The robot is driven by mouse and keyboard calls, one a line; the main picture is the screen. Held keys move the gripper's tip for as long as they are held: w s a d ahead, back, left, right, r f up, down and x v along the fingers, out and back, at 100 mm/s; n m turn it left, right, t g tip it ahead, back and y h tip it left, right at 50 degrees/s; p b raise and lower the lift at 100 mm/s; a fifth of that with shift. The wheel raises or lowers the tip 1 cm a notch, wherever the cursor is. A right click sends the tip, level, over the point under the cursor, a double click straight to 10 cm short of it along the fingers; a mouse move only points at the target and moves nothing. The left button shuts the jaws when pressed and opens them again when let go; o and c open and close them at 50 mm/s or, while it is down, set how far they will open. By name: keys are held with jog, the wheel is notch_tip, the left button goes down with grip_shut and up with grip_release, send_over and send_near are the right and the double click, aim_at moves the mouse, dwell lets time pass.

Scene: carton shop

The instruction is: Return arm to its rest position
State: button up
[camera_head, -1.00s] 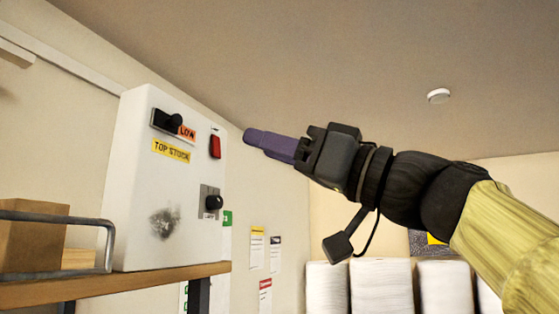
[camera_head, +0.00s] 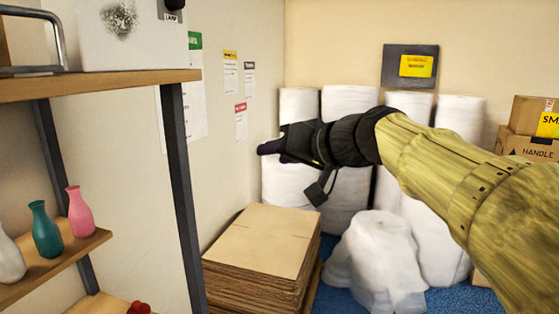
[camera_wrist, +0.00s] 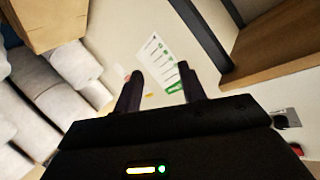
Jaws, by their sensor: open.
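My gripper (camera_head: 268,148) is at the end of my outstretched arm in the head view, in front of the wall and the white rolls. In the wrist view its two dark fingers (camera_wrist: 158,90) stand apart with nothing between them. The gripper is open and empty. Beyond the fingers, the wrist view shows a paper sheet with green marks (camera_wrist: 158,58) on the wall. My gripper appears apart from the shelf in the head view.
A shelf (camera_head: 110,84) with dark posts stands at left, bearing a white box (camera_head: 90,38). Its lower board holds a teal vase (camera_head: 46,230) and a pink vase (camera_head: 79,212). Flat cardboard (camera_head: 265,240), white rolls (camera_head: 460,118) and cartons (camera_head: 510,146) stand behind.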

jog(key=s+d+f+m+g+h, duration=0.2)
jog(key=d+f+h, duration=0.15)
jog(key=f, duration=0.95)
jog(key=s+d+f+m+g+h, duration=0.1)
jog(key=d+f+g+h, duration=0.3)
jog(key=f, duration=0.8)
jog(key=s+d+f+h, duration=0.1)
jog(key=s+d+f, duration=0.2)
jog(key=s+f, duration=0.4)
jog(key=s+d+f+g+h, duration=0.1)
jog(key=s+d+f, duration=0.3)
jog(key=f, duration=0.5)
jog(key=s, duration=0.2)
jog(key=shift+s+d+f+g, duration=0.25)
jog(key=shift+s+d+g, duration=0.05)
jog(key=shift+s, duration=0.1)
